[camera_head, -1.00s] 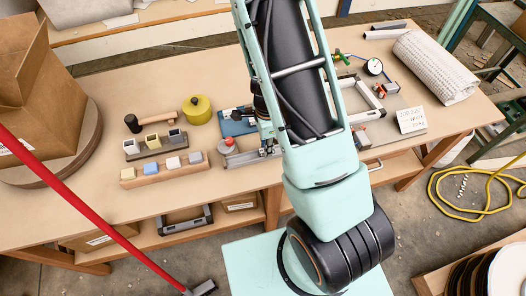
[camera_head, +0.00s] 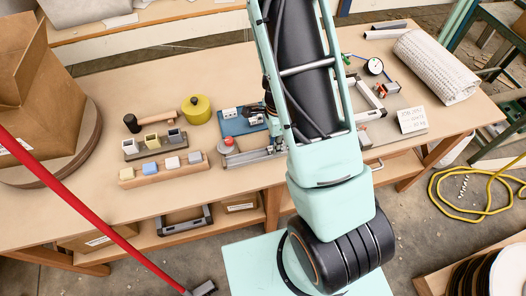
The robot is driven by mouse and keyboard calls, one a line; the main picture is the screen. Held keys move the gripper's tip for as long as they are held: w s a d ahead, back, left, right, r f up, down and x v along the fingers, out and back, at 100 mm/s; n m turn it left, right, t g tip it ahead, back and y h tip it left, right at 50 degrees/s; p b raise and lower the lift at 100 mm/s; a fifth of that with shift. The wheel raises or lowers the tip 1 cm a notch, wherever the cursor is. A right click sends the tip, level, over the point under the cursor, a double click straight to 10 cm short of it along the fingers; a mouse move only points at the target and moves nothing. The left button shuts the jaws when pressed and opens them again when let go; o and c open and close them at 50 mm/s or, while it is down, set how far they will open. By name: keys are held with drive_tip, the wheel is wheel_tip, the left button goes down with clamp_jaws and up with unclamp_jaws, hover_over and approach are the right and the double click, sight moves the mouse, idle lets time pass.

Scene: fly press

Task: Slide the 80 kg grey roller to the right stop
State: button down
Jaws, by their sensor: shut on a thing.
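My arm spans the middle of the view and covers the central part of the bench. My gripper is hidden behind it, so its fingers and whatever they touch do not show. A low metal rail assembly (camera_head: 252,156) runs along the bench front and passes behind my arm. A red-topped part (camera_head: 227,143) stands at its left end. The rail's right part shows beyond my arm, partly hidden. No grey roller can be clearly made out on the rail.
A blue tray (camera_head: 232,126), a yellow round pot (camera_head: 196,109) and block holders (camera_head: 165,168) stand left of my arm. A dial gauge (camera_head: 375,66), a card (camera_head: 412,120) and a pale textured roll (camera_head: 436,66) are at right.

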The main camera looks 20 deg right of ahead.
drive_tip(key=shift+d, duration=0.25)
drive_tip(key=shift+d, duration=0.15)
drive_tip(key=shift+d+b, duration=0.35)
drive_tip(key=shift+d, duration=0.7)
drive_tip(key=shift+d, duration=0.15)
drive_tip(key=shift+d, duration=0.8)
drive_tip(key=c, duration=1.8)
unclamp_jaws()
drive_tip(key=shift+o, duration=0.2)
drive_tip(key=shift+c, duration=1.4)
